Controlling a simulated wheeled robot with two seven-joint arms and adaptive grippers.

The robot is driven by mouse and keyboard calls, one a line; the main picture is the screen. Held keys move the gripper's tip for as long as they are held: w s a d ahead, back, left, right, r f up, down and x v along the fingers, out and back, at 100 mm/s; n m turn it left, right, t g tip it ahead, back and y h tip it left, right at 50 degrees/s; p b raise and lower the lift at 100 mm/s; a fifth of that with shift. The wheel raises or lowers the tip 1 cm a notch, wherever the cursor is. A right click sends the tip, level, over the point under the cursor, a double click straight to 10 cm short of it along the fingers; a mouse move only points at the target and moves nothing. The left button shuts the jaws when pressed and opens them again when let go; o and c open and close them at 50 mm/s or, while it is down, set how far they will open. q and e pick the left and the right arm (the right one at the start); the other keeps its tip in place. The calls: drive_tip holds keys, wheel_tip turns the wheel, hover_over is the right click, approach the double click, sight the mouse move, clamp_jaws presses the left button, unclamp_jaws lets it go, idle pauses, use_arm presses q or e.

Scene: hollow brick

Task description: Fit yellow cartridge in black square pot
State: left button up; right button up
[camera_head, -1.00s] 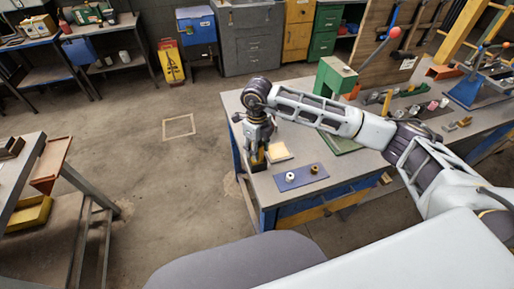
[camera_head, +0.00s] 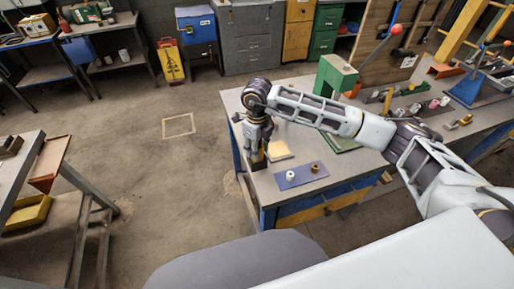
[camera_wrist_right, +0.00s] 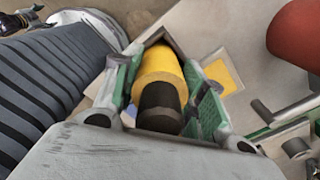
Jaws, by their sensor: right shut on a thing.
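My right gripper (camera_head: 257,154) points down at the near-left corner of the grey workbench. In the right wrist view its green-padded fingers (camera_wrist_right: 164,92) are shut on the yellow cartridge (camera_wrist_right: 160,66), a cylinder with a black end facing the camera. The black square pot (camera_head: 258,165) stands on the bench directly under the gripper. In the wrist view a dark angled rim of the pot (camera_wrist_right: 157,36) shows behind the cartridge. The cartridge's lower end is hidden, so I cannot tell how deep it sits in the pot. My left gripper is not in view.
A cream block with a yellow top (camera_head: 280,151) lies close to the right of the pot. A green press (camera_head: 336,77) stands behind. The bench's left edge is very near the pot.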

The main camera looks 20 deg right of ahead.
drive_tip(key=o, duration=1.3)
drive_tip(key=shift+o, duration=0.2)
drive_tip(key=shift+r, duration=0.1)
drive_tip(key=shift+r, duration=5.95)
